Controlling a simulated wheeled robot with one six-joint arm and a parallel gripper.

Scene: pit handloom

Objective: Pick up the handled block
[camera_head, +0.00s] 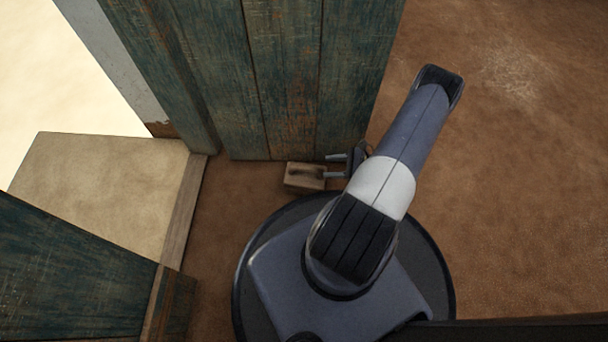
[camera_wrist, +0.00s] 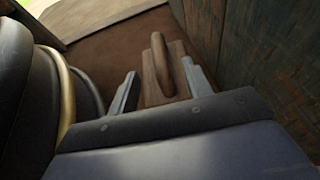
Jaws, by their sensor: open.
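The handled block (camera_head: 304,178) is a small light-brown wooden block with a darker raised handle on top. It sits on the brown earth floor at the foot of the weathered green plank door in the head view. In the wrist view the block (camera_wrist: 177,49) lies ahead, with its handle (camera_wrist: 160,62) upright between the lines of my two fingers. My gripper (camera_head: 327,166) is open, its fingers just right of the block and pointing at it. In the wrist view, my gripper (camera_wrist: 158,66) has one finger on each side of the handle; I cannot tell whether either touches the block.
The green plank door (camera_head: 285,80) rises close behind the block. A pale step (camera_head: 100,180) with a wooden edge is to the left, and another green plank panel (camera_head: 70,275) is at lower left. Open earth floor (camera_head: 500,190) is on the right.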

